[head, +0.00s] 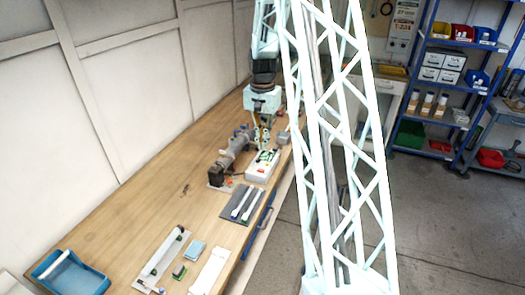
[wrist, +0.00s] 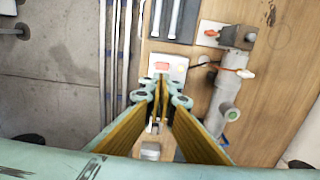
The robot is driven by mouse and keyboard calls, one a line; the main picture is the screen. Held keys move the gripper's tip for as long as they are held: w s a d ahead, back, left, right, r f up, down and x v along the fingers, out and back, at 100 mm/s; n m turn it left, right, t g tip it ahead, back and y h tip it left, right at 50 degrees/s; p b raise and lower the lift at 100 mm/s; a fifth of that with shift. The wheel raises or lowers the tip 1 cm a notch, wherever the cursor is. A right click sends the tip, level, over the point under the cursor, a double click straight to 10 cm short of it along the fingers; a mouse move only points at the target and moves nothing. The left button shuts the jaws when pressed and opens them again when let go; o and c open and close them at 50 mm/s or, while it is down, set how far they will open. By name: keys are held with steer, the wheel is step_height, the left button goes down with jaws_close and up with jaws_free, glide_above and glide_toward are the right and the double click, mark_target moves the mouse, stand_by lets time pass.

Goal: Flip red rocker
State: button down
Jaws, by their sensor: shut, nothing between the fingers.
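The red rocker (wrist: 162,66) is on the near end of a white control box (wrist: 180,62), just beyond my fingertips in the wrist view. In the head view the white box (head: 260,174) lies on the bench, with green and red details on top. My gripper (wrist: 160,82) points down over the box, its yellow-padded fingers shut with nothing between them. In the head view my gripper (head: 264,146) is over the far end of the box. I cannot tell whether the fingertips touch the box. Its middle part is hidden behind the fingers.
A dark tray (head: 241,204) with two white tubes lies nearer.

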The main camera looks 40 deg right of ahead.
mark_target(263, 170)
steer(key=shift+r, duration=1)
steer(key=shift+b, duration=1.05)
steer(key=shift+r+b, duration=0.2)
steer(key=shift+b, duration=0.2)
steer(key=shift+f, duration=0.1)
steer(key=shift+s+f, duration=0.1)
steer(key=shift+f, duration=6.85)
steer(key=shift+f, duration=0.1)
